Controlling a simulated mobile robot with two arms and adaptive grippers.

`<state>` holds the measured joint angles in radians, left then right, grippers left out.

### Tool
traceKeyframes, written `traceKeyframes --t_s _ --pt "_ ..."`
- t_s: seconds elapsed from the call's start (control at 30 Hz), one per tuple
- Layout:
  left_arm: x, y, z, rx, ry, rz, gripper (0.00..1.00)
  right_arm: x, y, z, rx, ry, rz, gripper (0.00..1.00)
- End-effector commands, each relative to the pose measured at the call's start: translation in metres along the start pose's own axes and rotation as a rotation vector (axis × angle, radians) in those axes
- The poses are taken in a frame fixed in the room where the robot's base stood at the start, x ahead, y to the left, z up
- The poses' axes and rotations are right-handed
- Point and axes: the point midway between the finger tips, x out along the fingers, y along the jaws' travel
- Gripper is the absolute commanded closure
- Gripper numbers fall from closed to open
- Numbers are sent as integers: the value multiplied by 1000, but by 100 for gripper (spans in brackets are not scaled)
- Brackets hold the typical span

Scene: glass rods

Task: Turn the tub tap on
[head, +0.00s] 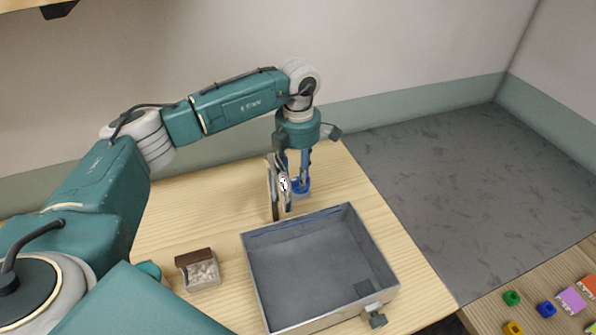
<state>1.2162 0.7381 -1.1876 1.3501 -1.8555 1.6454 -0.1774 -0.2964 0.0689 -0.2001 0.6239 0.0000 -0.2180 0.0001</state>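The tub is a grey, open, rectangular metal box (247,272) on the wooden table, and it looks empty of loose things. A small grey tap-like fitting (376,318) sticks out low on its front right side. My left gripper (293,182) points down behind the tub's back edge, well away from that fitting. A small blue piece (302,187) is at its fingertips, beside upright thin plates (273,192). The fingers overlap these things, so I cannot tell whether they touch or grip anything. My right gripper is not in view.
A small brown-and-grey block-like holder (198,269) stands left of the tub. Bare wooden table (205,225) lies behind and left of the tub. A second wooden surface at the lower right carries several coloured blocks (571,299). Grey floor lies between the two.

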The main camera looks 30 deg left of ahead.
Motion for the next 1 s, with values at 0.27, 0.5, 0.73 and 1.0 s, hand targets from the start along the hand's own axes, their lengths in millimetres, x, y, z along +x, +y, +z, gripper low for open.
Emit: traceKeyframes --t_s 0.27,0.5,0.73,1.0 --pt "0 0 0 0 0 0 100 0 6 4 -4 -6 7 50" --pt "0 0 0 -8 -1 1 100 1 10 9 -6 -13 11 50" --pt "0 1 0 -83 -2 2 100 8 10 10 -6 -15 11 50" --pt "1 0 0 -290 -5 2 100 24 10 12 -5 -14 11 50"
